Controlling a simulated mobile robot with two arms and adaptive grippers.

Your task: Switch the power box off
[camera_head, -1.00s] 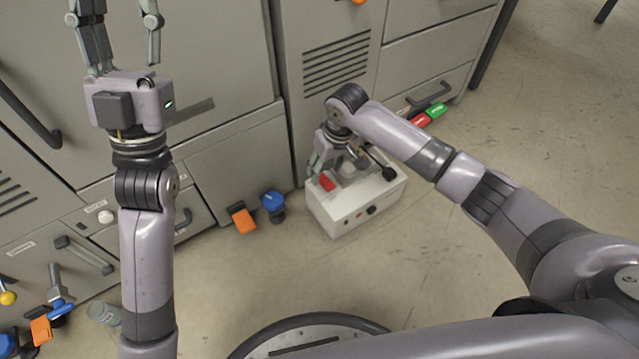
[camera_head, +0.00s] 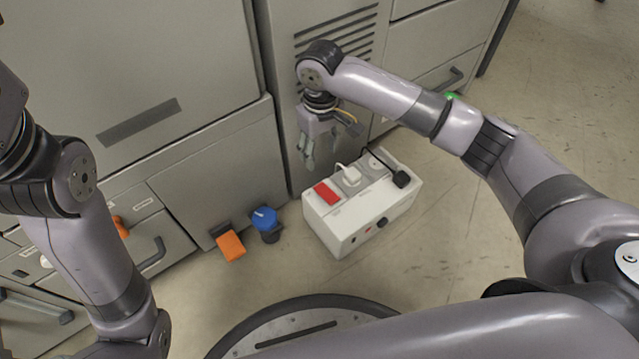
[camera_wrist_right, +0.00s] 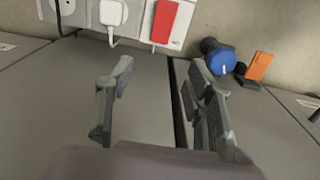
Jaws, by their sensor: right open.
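The power box (camera_head: 362,212) is a white box on the floor in front of the grey cabinets. A red rocker switch (camera_head: 327,193) is on its top at the left, beside a white plug (camera_head: 348,173) in a socket and a black plug (camera_head: 401,179). My right gripper (camera_head: 309,158) is open and empty, behind the box and above it, close to the cabinet front. In the right wrist view its two fingers (camera_wrist_right: 160,98) are apart, and the red switch (camera_wrist_right: 166,21) shows beyond them at the top. My left gripper is out of the head view; only its arm shows.
The vented grey cabinet (camera_head: 335,45) is close behind my right gripper. The floor (camera_head: 455,235) right of the box is clear.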

